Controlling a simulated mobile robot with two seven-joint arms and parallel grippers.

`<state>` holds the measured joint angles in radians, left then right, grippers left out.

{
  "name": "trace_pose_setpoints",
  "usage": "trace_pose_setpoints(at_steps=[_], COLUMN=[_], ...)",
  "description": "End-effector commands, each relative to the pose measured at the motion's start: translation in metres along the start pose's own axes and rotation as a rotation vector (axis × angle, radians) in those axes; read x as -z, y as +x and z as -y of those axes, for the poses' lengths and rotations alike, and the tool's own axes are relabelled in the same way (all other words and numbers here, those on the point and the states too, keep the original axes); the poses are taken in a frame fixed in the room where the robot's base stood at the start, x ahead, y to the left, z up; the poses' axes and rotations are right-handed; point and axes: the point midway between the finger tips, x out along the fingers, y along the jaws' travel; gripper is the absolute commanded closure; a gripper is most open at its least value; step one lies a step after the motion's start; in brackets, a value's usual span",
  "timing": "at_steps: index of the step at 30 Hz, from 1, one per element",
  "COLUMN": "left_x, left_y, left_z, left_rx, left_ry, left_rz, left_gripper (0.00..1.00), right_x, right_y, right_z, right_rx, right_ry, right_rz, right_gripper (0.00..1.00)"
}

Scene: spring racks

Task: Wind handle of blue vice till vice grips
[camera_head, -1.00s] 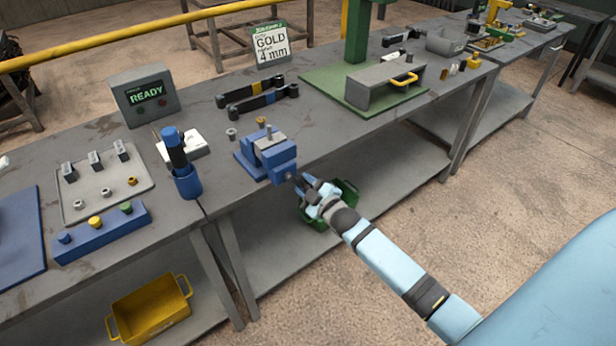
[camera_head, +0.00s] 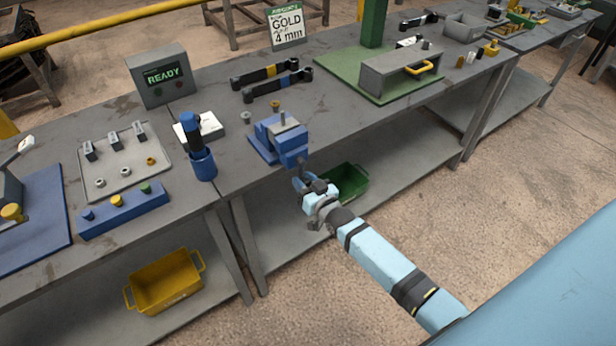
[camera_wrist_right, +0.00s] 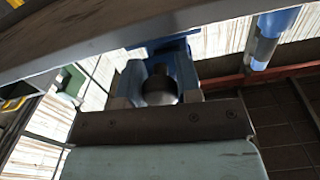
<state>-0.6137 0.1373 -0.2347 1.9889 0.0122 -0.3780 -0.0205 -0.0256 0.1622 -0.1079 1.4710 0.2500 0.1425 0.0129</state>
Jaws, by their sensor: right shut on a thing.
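The blue vice (camera_head: 292,148) is fixed at the front edge of the bench, with a grey upright piece (camera_head: 283,118) at its top. My right gripper (camera_head: 311,188) is just in front of and below the vice, off the bench edge. It is shut on the vice handle, whose dark round end (camera_wrist_right: 160,88) sits between the fingers in the right wrist view. The blue vice body (camera_wrist_right: 178,55) is behind it there. The rest of the handle is mostly hidden by the gripper. I cannot tell whether the jaws press on anything. My left gripper is not in view.
A blue holder (camera_head: 202,165) with a dark tool stands left of the vice. Black wrenches (camera_head: 276,85) lie behind it. A green bin (camera_head: 350,183) is on the shelf below, behind my right gripper. A grey box (camera_head: 395,72) stands right on a green base.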

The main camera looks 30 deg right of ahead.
Motion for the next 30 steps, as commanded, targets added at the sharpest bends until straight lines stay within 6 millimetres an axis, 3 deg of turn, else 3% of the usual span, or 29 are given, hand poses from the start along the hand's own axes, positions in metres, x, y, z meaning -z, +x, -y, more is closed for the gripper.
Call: trace_pose_setpoints(at_steps=[10,27,28,30], left_x=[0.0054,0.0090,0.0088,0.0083], left_y=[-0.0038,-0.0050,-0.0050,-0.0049], left_z=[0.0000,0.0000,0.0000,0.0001], left_rx=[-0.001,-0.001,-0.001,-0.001], left_ry=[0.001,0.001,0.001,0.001], left_rz=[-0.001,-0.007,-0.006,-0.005], left_gripper=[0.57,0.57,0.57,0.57], right_x=[-0.0022,-0.0022,-0.0022,-0.0019], right_y=[-0.0019,-0.0019,-0.0019,-0.0017], right_z=[0.0096,0.0113,0.0113,0.0111], right_rx=[0.001,0.001,0.001,0.001], right_ry=[0.153,0.182,0.182,0.182], right_rz=[0.006,0.006,0.006,0.005], right_gripper=[0.92,0.92,0.64,0.48])
